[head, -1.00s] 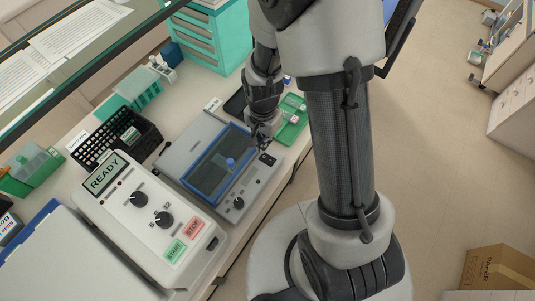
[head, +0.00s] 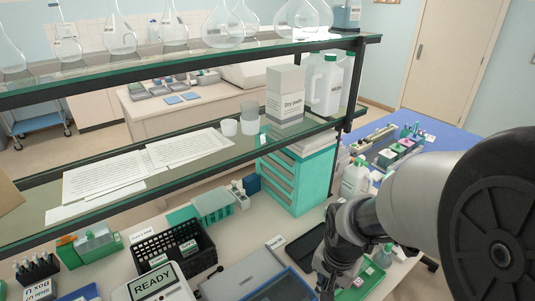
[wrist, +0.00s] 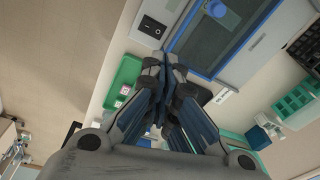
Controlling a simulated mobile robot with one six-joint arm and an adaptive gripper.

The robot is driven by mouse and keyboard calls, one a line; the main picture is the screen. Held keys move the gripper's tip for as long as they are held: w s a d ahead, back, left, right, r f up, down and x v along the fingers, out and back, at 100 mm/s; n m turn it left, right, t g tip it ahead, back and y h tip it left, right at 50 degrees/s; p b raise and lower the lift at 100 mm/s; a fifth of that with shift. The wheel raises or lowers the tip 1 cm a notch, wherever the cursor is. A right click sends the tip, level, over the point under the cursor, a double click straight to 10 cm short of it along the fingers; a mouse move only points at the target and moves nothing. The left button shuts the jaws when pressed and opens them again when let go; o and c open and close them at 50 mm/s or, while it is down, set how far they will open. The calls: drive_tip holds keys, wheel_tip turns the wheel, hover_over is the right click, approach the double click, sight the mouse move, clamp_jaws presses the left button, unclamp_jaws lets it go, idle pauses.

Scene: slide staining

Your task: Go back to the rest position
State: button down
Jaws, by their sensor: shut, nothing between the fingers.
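My gripper (wrist: 165,62) is shut and empty in the wrist view, its fingertips together near the edge of a grey device with a blue-framed lid (wrist: 207,40). In the head view my gripper (head: 325,284) is at the bottom, over the bench beside the same device (head: 240,275), with its fingertips partly cut off or too small to make out. The green tray (wrist: 122,85) lies to the left of the fingers in the wrist view. It is partly hidden by my arm in the head view (head: 362,283).
A glass shelf (head: 195,165) with papers and a box crosses above the bench. A black rack (head: 172,250), a control box reading READY (head: 155,284) and a teal drawer unit (head: 299,180) stand on the bench. A blue-topped table (head: 455,142) is at the right.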

drive_tip(key=s+r+n+t+b, duration=0.3)
drive_tip(key=s+r+n+b, duration=0.2)
drive_tip(key=s+r, duration=0.5)
drive_tip(key=shift+s+n, duration=1.3)
drive_tip(key=shift+s, duration=0.6)
